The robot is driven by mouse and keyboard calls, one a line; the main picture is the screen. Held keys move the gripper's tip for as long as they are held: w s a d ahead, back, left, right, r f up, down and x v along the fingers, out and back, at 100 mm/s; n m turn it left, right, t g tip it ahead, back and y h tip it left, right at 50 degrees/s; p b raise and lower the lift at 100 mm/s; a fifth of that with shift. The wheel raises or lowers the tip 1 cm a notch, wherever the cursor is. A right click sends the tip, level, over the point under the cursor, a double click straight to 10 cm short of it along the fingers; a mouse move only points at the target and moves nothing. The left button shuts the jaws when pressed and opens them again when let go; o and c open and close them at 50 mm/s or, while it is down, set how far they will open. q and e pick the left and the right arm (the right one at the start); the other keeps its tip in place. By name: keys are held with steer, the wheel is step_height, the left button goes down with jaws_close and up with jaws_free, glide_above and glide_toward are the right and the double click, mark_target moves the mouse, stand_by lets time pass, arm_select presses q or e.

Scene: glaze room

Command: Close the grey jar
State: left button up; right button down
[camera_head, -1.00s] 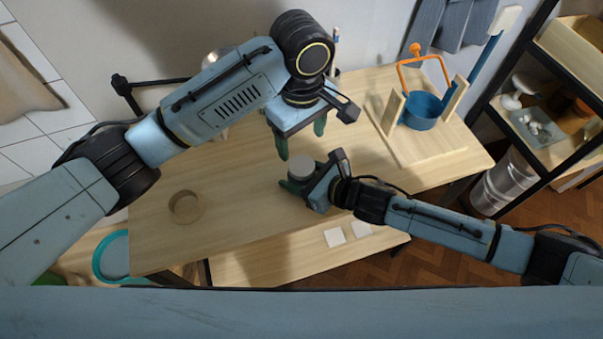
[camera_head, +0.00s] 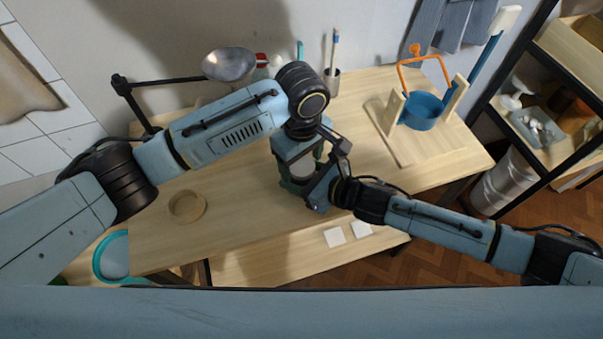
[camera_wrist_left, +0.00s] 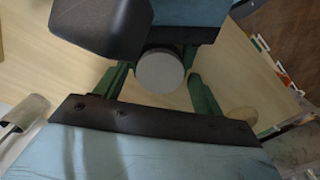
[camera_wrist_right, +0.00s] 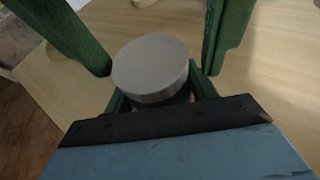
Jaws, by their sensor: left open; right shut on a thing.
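The grey jar (camera_head: 301,169) stands at the middle of the table with a round, flat grey lid on top. The lid (camera_wrist_right: 152,66) shows in the right wrist view with a darker body partly visible below its rim. It shows from above in the left wrist view (camera_wrist_left: 160,72). My right gripper (camera_wrist_right: 162,92) is shut on the jar's body, below the lid. My left gripper (camera_wrist_left: 157,88) is open just above, its green fingers on either side of the lid with gaps. I cannot tell whether the lid is fully seated.
A wooden ring (camera_head: 187,206) lies on the table (camera_head: 235,228) at left. A wooden stand with a blue pot (camera_head: 422,112) is at back right. A metal bowl (camera_head: 229,64) on a black arm and a brush cup (camera_head: 332,80) are at the back.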

mark_target(301, 165)
arm_select(q)
steer(key=shift+c, duration=0.2)
steer(key=c, duration=1)
steer(key=shift+m, duration=1.7)
steer(key=o, duration=1.1)
steer(key=shift+r, duration=2.25)
